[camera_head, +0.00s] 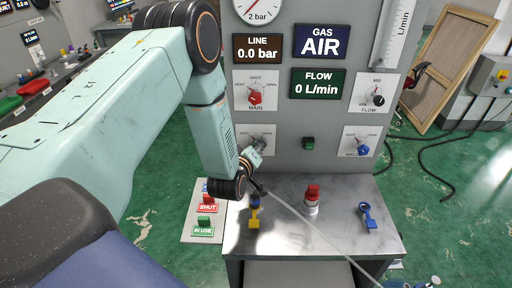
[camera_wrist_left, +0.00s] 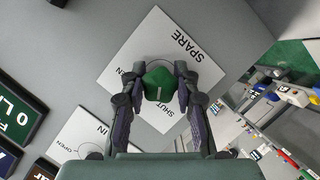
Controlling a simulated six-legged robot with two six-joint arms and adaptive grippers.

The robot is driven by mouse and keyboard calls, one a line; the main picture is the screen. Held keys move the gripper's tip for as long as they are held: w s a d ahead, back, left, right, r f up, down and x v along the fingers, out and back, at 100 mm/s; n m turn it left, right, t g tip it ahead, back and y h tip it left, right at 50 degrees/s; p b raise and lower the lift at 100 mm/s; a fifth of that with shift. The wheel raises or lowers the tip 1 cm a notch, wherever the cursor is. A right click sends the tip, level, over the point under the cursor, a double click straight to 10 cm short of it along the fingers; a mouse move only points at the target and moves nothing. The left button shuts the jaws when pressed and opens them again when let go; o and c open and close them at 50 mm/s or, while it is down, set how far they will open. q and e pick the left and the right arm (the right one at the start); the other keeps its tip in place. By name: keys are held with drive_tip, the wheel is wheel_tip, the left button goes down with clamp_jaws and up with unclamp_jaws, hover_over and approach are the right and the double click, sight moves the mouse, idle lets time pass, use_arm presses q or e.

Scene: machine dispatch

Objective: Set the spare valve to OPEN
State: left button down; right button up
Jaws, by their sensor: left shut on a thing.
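The spare valve's white plate (camera_wrist_left: 205,70) fills the middle of the left wrist view, marked SPARE, SHUT and OPEN. Its green knob (camera_wrist_left: 158,83) has a short white line on its front, on the side toward the SHUT label. My left gripper (camera_wrist_left: 158,88) is shut on this knob, one finger on each side. In the head view the plate (camera_head: 268,131) is partly hidden behind my left arm, and my left gripper (camera_head: 255,160) reaches up to it. The knob is hard to make out there. My right gripper is not in view.
Above is the MAIN valve's red knob (camera_head: 255,98). To the right are the FLOW knob (camera_head: 379,100) and a blue knob (camera_head: 363,149). A metal table (camera_head: 285,225) below bears a yellow-and-blue item (camera_head: 254,216), a red-topped item (camera_head: 312,196) and a blue item (camera_head: 368,216). A pale hose (camera_head: 315,228) crosses it.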

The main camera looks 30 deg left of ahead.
use_arm(q)
drive_tip(key=m, duration=0.1)
drive_tip(key=m+g+y+p, duration=0.1)
drive_tip(key=m, duration=0.1)
drive_tip(key=shift+r+g+y, duration=0.15)
drive_tip(key=shift+g+y, duration=0.15)
drive_tip(key=m+g+y, duration=0.1)
drive_tip(key=m, duration=0.1)
drive_tip(key=shift+m, duration=0.3)
drive_tip(key=shift+w+m+g+y, duration=0.1)
drive_tip(key=shift+m+g+y, duration=0.3)
drive_tip(key=shift+m+y, duration=0.65)
drive_tip(key=shift+m+g+y+b, duration=0.3)
drive_tip(key=shift+m+y, duration=0.45)
drive_tip(key=shift+m, duration=0.7)
drive_tip(key=c, duration=1.4)
unclamp_jaws()
drive_tip(key=o, duration=0.4)
drive_tip(key=shift+d, duration=0.15)
